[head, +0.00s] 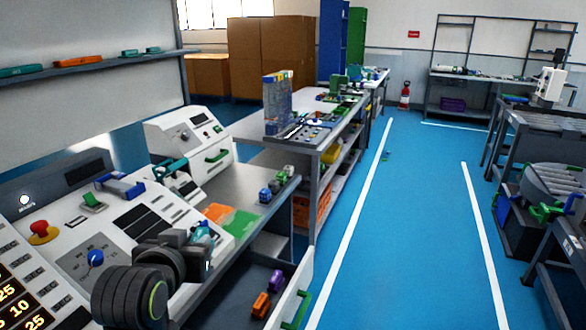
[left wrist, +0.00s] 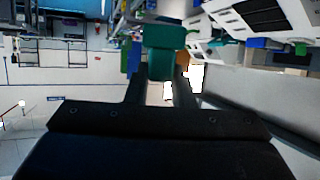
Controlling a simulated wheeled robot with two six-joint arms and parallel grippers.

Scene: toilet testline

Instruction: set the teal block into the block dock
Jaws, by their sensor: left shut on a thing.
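My left gripper (head: 203,247) is over the front console, near the edge of the grey bench. It is shut on the teal block (head: 203,231), which stands out past the fingertips, partly hidden by the gripper. In the left wrist view the teal block (left wrist: 164,52) sits between the two dark fingers of the left gripper (left wrist: 160,88). I cannot make out for certain which thing is the block dock. An orange pad (head: 217,212) and a green pad (head: 241,224) lie on the bench just beyond the block. My right gripper is not in view.
The console carries a red knob (head: 42,231), a blue knob (head: 95,257) and a blue handle (head: 120,185). Several small blocks (head: 271,189) stand at the bench's right edge. An open drawer (head: 299,296) is below right.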

